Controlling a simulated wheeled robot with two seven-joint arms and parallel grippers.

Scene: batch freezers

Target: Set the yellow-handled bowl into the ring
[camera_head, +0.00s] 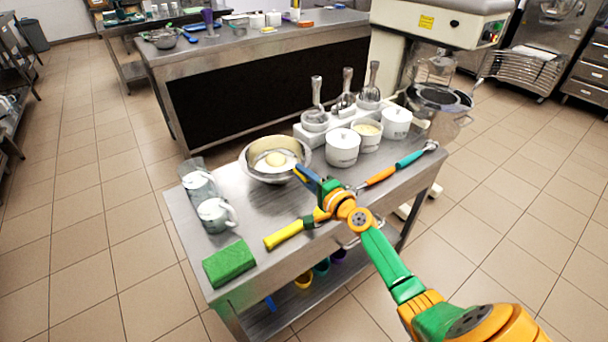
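A round steel bowl (254,173) stands upright on the near steel table, with a pale yellow mound inside. A yellow bit shows by its right rim, but I cannot tell whether it is the bowl's handle or part of my gripper. My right gripper (305,176) comes in from the right and is at the bowl's right rim; contact and finger gap are unclear. The stand mixer (412,62) is at the back right. A dark-rimmed round part (438,98) below its head may be the ring. My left gripper is out of view.
A yellow-handled tool (284,235) and green sponge (229,263) lie in front of the bowl. Glass jugs (215,215) stand left. White pots (342,148) and a rack of scoops (312,134) stand right, between bowl and mixer. An orange-and-teal tool (381,176) lies near the right edge.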

